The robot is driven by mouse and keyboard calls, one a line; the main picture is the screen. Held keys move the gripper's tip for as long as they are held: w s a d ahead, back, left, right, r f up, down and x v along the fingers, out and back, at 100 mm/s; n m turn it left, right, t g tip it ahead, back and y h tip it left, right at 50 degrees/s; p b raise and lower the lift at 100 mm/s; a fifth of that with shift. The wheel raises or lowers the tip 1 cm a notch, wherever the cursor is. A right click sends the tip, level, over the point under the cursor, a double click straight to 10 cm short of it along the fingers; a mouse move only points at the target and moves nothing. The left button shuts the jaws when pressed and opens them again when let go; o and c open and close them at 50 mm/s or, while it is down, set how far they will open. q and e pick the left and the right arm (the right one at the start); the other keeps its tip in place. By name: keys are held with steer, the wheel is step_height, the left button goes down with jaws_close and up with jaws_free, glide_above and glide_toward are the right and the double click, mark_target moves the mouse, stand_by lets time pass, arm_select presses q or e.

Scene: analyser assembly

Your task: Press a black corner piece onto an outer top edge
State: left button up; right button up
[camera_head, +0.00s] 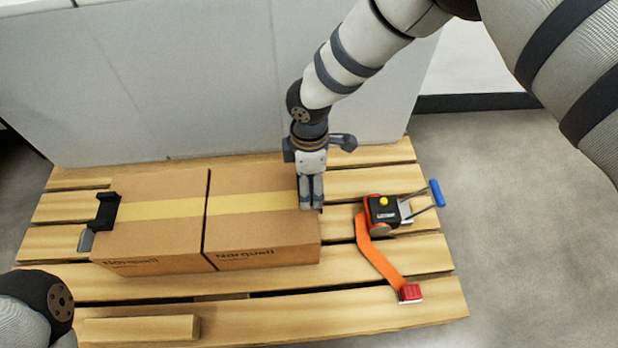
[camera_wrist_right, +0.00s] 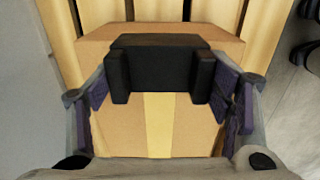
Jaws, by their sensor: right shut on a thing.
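Two cardboard boxes stand side by side on the wooden pallet, a left box (camera_head: 150,235) and a right box (camera_head: 265,228), each with yellow tape across its top. One black corner piece (camera_head: 106,210) sits on the outer top edge of the left box. My right gripper (camera_head: 312,205) points down at the outer right edge of the right box. It is shut on a second black corner piece (camera_wrist_right: 155,62), held between the fingers at the box's edge, across the tape line. Whether it touches the cardboard is unclear. My left gripper is out of view.
The pallet (camera_head: 300,320) has gaps between its slats. An orange strap (camera_head: 378,262) with a ratchet (camera_head: 383,212), a blue handle (camera_head: 437,193) and a red end (camera_head: 411,293) lies right of the boxes. A grey panel (camera_head: 180,80) stands behind. Part of my left arm shows lower left.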

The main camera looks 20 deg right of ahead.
stand_by(0.4)
steer(key=shift+f+b, duration=0.9)
steer(key=shift+f, duration=1.1)
steer(key=shift+f, duration=0.4)
steer(key=o, duration=1.1)
steer(key=shift+r, duration=0.2)
steer(key=shift+r+p, duration=1.9)
steer(key=shift+r, duration=1.45)
